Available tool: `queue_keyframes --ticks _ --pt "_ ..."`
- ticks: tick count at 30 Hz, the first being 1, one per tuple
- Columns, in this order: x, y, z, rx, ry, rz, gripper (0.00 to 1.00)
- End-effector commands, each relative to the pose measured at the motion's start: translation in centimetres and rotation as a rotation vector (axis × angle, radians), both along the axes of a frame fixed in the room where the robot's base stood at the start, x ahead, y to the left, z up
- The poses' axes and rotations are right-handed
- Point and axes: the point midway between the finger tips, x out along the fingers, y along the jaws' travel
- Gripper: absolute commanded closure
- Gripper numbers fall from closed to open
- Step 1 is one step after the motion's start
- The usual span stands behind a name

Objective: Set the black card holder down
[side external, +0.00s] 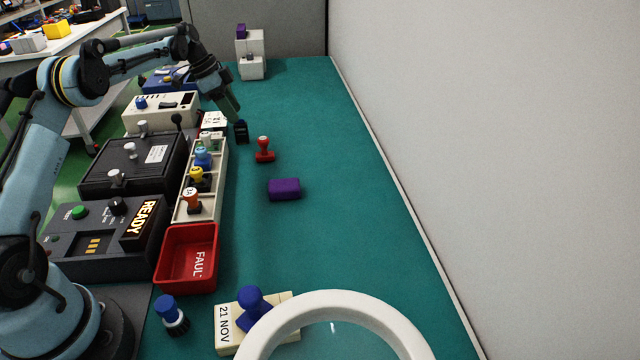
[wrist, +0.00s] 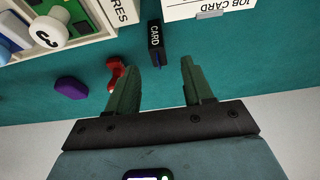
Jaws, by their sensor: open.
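The black card holder (side external: 241,133) is upright on the green mat, right of the row of boxes. It also shows in the wrist view (wrist: 155,43), with "CARD" in white on its side. My gripper (side external: 235,117) is just above and behind it in the side view, angled down. In the wrist view my gripper (wrist: 173,62) is open, with nothing between its two green fingers. The holder lies just beyond the left fingertip; I cannot tell whether they touch.
A red stamp (side external: 264,150) and a purple block (side external: 284,189) stand nearby on the green mat (side external: 330,250). A stamp rack (side external: 185,213) and a red bin (side external: 186,285) are to the left. A white job card (wrist: 240,6) lies near the holder. The mat's right side is clear.

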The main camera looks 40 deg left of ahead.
Motion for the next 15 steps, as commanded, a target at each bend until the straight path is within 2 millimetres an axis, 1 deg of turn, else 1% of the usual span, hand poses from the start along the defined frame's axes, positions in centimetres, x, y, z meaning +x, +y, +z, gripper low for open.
queue_keyframes --ticks 1,3,8,11,15 --pt "0.2 -0.2 -0.7 0.000 0.000 0.000 0.49" --pt "0.4 -0.4 -1.3 0.000 0.000 0.001 0.49" --pt "0.6 -0.6 -2.2 0.000 0.000 0.001 0.49" --pt "0.8 -0.9 -3.3 0.000 0.000 0.001 0.49" --pt "1.2 -1.4 -5.3 0.001 -0.001 0.000 0.49"
